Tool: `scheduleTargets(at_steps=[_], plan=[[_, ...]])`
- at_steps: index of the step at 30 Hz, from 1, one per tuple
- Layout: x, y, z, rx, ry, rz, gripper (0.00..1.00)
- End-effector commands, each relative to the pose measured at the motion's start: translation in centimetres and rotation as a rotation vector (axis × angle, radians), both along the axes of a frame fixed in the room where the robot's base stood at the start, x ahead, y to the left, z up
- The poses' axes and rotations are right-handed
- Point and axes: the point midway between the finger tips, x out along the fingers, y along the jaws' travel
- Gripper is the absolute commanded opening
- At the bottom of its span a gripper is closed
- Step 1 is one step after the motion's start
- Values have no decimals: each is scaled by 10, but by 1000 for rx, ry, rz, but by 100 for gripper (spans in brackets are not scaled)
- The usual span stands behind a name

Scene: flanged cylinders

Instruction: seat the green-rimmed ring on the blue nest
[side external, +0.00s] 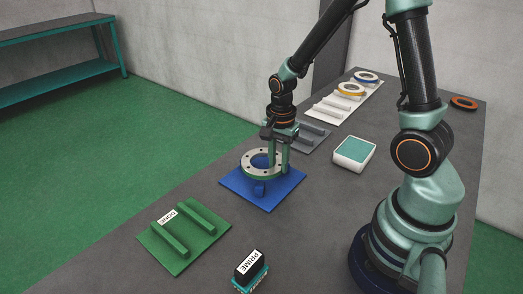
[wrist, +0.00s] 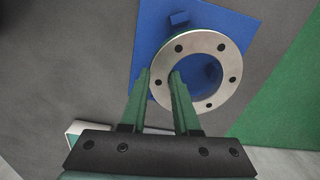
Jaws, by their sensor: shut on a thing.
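The green-rimmed ring (side external: 249,168) is a pale flange with bolt holes and a green edge. My gripper (side external: 279,160) is shut on its wall, one finger inside the bore and one outside, as the wrist view (wrist: 162,72) shows. The ring (wrist: 231,63) is roughly level over the blue nest (side external: 268,202), a flat plate with raised blue blocks. One block shows below the ring's front edge, and another shows through the bore in the wrist view, where the plate (wrist: 150,40) also appears. I cannot tell whether the ring touches the blocks.
A green nest (side external: 178,245) with two bars and a black-topped block (side external: 250,268) are nearer the front. A grey fixture (side external: 312,137) and a teal-topped white box (side external: 354,152) stand behind.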

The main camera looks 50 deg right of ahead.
Motion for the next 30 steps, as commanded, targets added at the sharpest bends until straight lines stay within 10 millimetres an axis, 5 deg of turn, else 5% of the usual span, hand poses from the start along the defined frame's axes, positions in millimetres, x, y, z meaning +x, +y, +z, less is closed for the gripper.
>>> scheduleTargets(at_steps=[30], plan=[[1, 0, -5, 0, -4, 0, 0]])
